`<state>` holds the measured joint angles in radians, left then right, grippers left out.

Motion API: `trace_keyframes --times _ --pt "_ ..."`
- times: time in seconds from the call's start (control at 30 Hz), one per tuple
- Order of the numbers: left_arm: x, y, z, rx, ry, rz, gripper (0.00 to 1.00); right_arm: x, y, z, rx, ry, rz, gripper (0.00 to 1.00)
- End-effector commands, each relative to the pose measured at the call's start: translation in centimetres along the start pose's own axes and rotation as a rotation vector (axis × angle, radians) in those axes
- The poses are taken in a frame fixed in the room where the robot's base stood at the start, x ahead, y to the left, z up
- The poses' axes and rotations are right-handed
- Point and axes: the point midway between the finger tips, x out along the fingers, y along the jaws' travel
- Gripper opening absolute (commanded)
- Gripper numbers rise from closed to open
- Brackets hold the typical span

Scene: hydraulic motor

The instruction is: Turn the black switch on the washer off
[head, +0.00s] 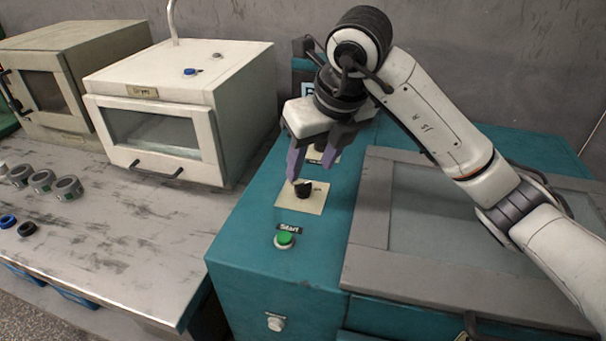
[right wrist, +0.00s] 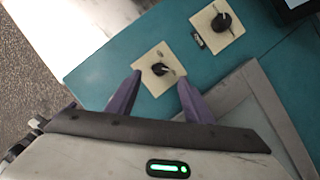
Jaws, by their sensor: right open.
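The washer (head: 238,237) is a teal machine with a grey-framed lid. A black switch (head: 302,188) sits on a cream plate (head: 289,199) on its top; it also shows in the right wrist view (right wrist: 160,69). A second black switch (right wrist: 222,21) on its own plate lies farther back and is partly hidden behind my gripper in the head view. My right gripper (head: 311,163) is open and empty, fingers pointing down, just above the nearer switch. In the right wrist view its fingertips (right wrist: 159,78) appear on either side of that switch; contact cannot be told. My left gripper is not in view.
A green Start button (head: 284,239) is in front of the nearer switch. The grey lid frame (head: 372,205) lies to the right. A white dryer box (head: 190,120) stands on the bench to the left, with several metal rings (head: 41,181) nearby.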

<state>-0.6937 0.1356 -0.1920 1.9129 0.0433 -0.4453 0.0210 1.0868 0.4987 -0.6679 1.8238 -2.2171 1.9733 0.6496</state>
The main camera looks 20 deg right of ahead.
Motion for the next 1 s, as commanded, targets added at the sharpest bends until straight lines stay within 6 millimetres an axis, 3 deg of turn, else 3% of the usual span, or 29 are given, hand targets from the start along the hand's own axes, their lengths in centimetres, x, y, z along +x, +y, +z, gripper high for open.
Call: trace_keyframes --times 0.1,0.3,0.7,0.73,0.97,1.0 --pt "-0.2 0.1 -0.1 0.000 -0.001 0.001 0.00 2.3 0.1 -0.1 0.000 0.004 0.001 0.47" --pt "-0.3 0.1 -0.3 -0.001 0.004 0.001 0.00 5.0 0.1 0.0 0.000 0.002 0.001 0.47" --pt "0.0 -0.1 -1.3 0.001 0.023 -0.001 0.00 6.0 0.0 0.0 -0.001 -0.001 0.000 0.47" --pt "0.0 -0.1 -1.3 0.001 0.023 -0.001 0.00 6.0 0.0 0.0 -0.001 -0.001 0.000 0.45" --pt "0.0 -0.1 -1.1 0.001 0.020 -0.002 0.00 6.0 0.0 0.0 -0.001 -0.001 0.000 0.06" --pt "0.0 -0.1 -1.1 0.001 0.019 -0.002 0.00 6.0 0.0 0.0 -0.001 -0.001 0.000 0.06"
